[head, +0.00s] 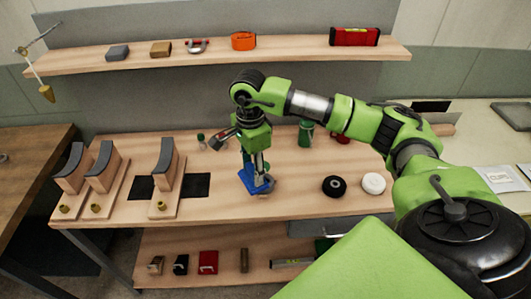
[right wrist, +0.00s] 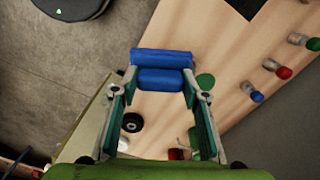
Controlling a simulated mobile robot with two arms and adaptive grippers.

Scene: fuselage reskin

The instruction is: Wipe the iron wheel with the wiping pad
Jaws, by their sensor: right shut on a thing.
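The black wheel (head: 334,186), which I take for the iron wheel, lies flat on the workbench (head: 230,206). It also shows in the right wrist view (right wrist: 132,122). My right gripper (head: 258,177) points down over the middle of the bench, left of the wheel and apart from it. It is shut on a blue piece (head: 262,184), which looks like the wiping pad. In the right wrist view, the blue pad (right wrist: 162,58) spans the tips of my right gripper (right wrist: 161,91). I cannot tell whether the pad touches the bench. My left gripper is not in view.
A white disc (head: 374,183) lies right of the wheel. A green container (head: 306,134) stands behind. Curved wooden forms (head: 165,170) and a dark mat (head: 196,186) are at left. An upper shelf (head: 290,52) holds an orange item (head: 243,41) and a red box (head: 354,37).

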